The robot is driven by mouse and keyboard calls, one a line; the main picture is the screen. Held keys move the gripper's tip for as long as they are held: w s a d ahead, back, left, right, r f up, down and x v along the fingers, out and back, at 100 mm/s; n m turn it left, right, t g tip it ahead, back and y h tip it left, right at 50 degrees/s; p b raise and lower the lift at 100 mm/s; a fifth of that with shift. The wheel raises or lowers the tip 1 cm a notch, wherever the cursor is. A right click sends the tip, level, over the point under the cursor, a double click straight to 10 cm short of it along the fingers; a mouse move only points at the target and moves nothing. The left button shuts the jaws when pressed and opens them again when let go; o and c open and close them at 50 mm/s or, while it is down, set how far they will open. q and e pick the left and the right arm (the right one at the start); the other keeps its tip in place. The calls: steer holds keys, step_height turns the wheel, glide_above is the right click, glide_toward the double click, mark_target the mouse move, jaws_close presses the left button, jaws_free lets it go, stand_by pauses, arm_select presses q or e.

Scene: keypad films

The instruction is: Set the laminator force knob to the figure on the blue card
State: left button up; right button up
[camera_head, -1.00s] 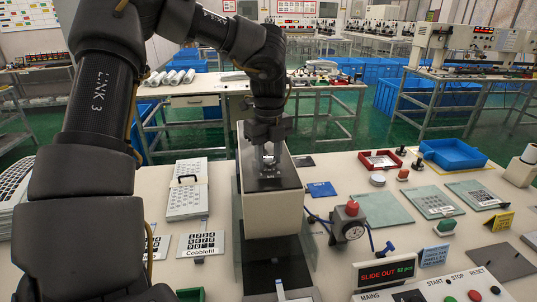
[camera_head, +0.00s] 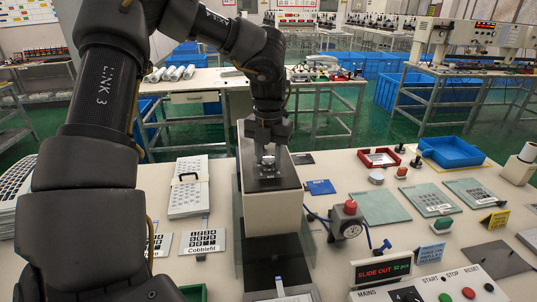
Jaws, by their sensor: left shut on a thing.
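The laminator is a white box-shaped machine (camera_head: 272,212) with a dark top plate, standing mid-bench. My left gripper (camera_head: 267,168) reaches down onto this top and is shut on a small pale knob there. The fingers cover most of the knob, and its scale cannot be read. A small blue card (camera_head: 320,187) lies flat on the bench just right of the machine. A blue upright card (camera_head: 431,254) with small lettering stands at the front right. I cannot read a figure on either. My right gripper is not in view.
A gauge with a red cap (camera_head: 348,219) stands right of the machine. A "SLIDE OUT" display (camera_head: 383,269) and a button panel are at the front. A blue tray (camera_head: 452,152) and a red tray (camera_head: 379,159) lie at the back right. Keypad sheets (camera_head: 202,241) lie at left.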

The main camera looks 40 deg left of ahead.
mark_target(268, 159)
arm_select(q)
steer(key=shift+m, duration=1.3)
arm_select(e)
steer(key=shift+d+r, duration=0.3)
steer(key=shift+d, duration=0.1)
arm_select(q)
steer(key=shift+m, duration=0.3)
steer(key=o, duration=1)
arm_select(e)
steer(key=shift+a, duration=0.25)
arm_select(q)
step_height(268, 159, up, 11)
steer(key=p, duration=0.1)
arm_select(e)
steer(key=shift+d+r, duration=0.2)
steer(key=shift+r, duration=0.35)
arm_select(q)
steer(key=shift+f, duration=0.15)
